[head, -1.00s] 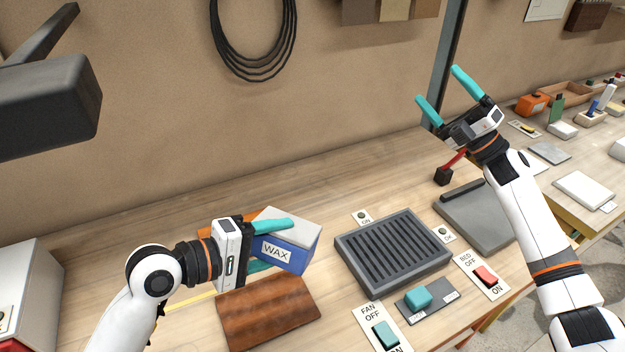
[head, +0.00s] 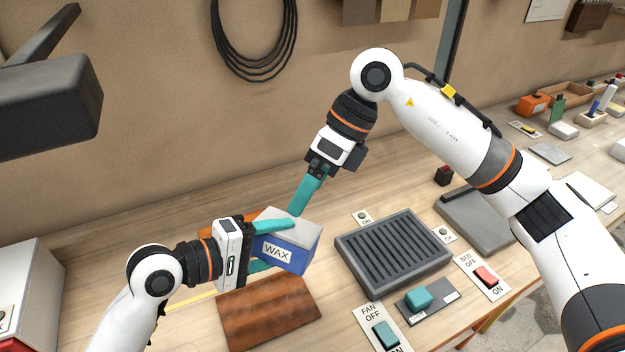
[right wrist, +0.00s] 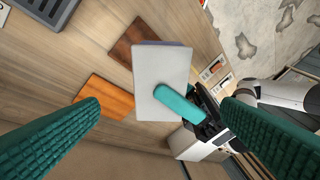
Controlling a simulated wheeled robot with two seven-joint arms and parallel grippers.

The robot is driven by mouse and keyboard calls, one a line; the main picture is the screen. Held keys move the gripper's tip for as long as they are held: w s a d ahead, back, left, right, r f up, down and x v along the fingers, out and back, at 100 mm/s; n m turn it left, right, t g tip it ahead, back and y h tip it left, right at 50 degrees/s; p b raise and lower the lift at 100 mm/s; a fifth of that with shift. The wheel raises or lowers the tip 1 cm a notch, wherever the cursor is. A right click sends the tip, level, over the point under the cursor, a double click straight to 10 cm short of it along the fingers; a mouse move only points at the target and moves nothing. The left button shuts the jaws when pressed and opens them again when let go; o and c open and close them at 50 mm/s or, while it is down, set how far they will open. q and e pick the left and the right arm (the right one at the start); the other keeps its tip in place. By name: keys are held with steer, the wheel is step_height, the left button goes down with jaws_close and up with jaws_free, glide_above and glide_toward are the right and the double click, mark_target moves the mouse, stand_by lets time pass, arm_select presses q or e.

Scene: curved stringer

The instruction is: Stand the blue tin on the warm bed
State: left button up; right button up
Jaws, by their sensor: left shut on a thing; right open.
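The blue tin (head: 297,255) has a pale lid and a white WAX label. In the right wrist view the tin's pale lid (right wrist: 160,60) faces the camera. My right gripper (head: 302,200) is open and empty, pointing down just above and behind the tin; its fingers lie either side of the lid in the wrist view. A slatted grey tray (head: 348,249) and a flat grey plate (head: 490,222) stand to the right; which is the warm bed is unclear.
A BED switch (head: 482,275) with a red rocker and a FAN switch (head: 383,332) with a teal rocker lie at the front. A teal-knobbed slider (head: 420,297) sits between them. A brown wood block (head: 265,312) lies below the tin.

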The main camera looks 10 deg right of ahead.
mark_target(281, 235)
steer(key=x, duration=1.1)
steer(key=shift+a+f, duration=0.15)
steer(key=shift+f, duration=0.05)
steer(key=c, duration=1.2)
arm_select(q)
steer(key=o, duration=1.4)
arm_select(e)
steer(key=c, duration=0.4)
arm_select(q)
steer(key=shift+o, duration=0.2)
arm_select(e)
steer(key=shift+o, duration=0.2)
arm_select(q)
steer(key=shift+a, duration=0.1)
